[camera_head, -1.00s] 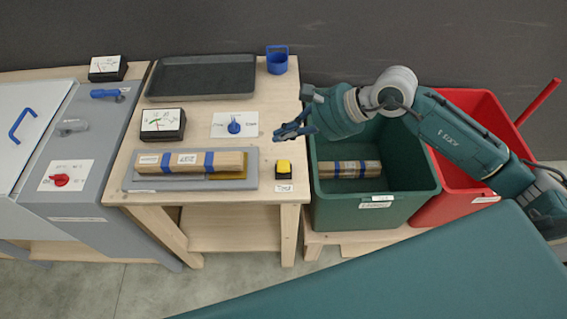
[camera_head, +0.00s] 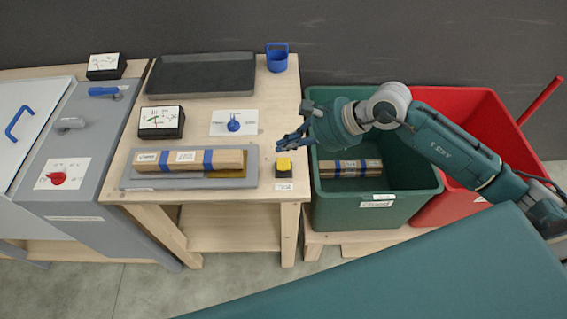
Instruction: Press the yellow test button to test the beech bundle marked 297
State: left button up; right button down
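The yellow test button (camera_head: 284,164) sits on a black box at the front right of the wooden table (camera_head: 222,95). A beech bundle (camera_head: 196,161) with blue bands and white labels lies on the grey test plate (camera_head: 262,182), left of the button; its number is too small to read surely. My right gripper (camera_head: 288,144) hangs just above and behind the button, fingers pointing left and down. Contact with the button does not show, and the finger gap is unclear. A dial meter (camera_head: 160,121) stands behind the bundle. My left gripper is not in view.
A blue knob (camera_head: 233,124) on a white card is behind the plate. A black tray (camera_head: 203,75) and blue cup (camera_head: 277,58) are at the back. The green bin (camera_head: 405,170) holds another banded bundle (camera_head: 350,168); a red bin (camera_head: 480,110) is beside it.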

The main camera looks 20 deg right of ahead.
aim_at(286, 164)
notch_tip(286, 164, down, 3)
jog(key=shift+f+b, duration=0.1)
jog(key=shift+b, duration=0.95)
jog(key=shift+f+b, duration=0.45)
jog(key=shift+b, duration=0.05)
jog(key=shift+f+b, duration=0.35)
jog(key=shift+b, duration=0.3)
